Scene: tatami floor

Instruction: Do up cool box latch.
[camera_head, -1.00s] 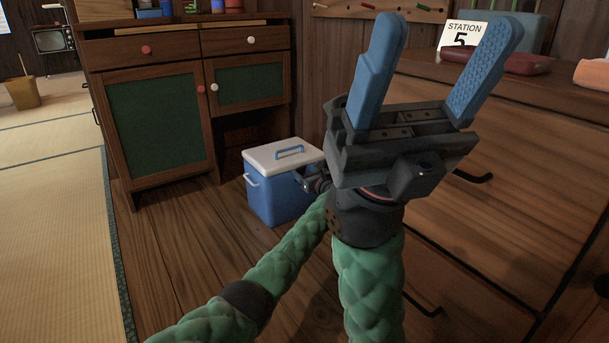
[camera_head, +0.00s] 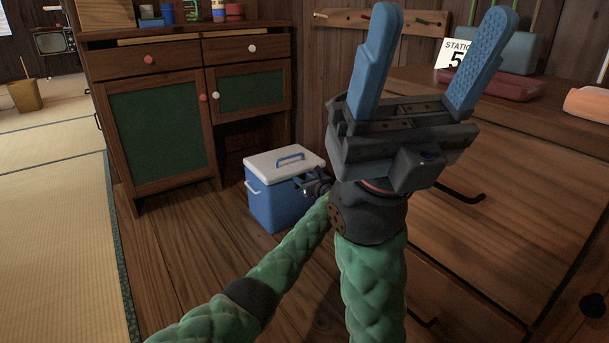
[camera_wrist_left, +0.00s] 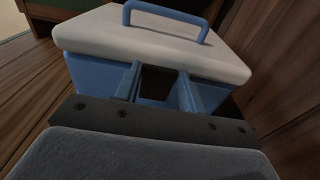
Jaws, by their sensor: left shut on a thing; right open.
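The cool box (camera_head: 275,208) is blue with a white lid (camera_head: 270,160) and a blue top handle. It stands upright on the wooden floor, and its lid lies on the body. My left gripper (camera_head: 306,183) is at the right side of the box, just under the lid's edge. In the left wrist view its two fingers (camera_wrist_left: 158,85) point at the blue wall below the white lid (camera_wrist_left: 150,35). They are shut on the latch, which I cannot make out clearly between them. My right gripper (camera_head: 441,25) is raised in front of the camera, open and empty.
A wooden cabinet (camera_head: 205,60) with green door panels stands behind the box. Floor in front and left of the box is clear.

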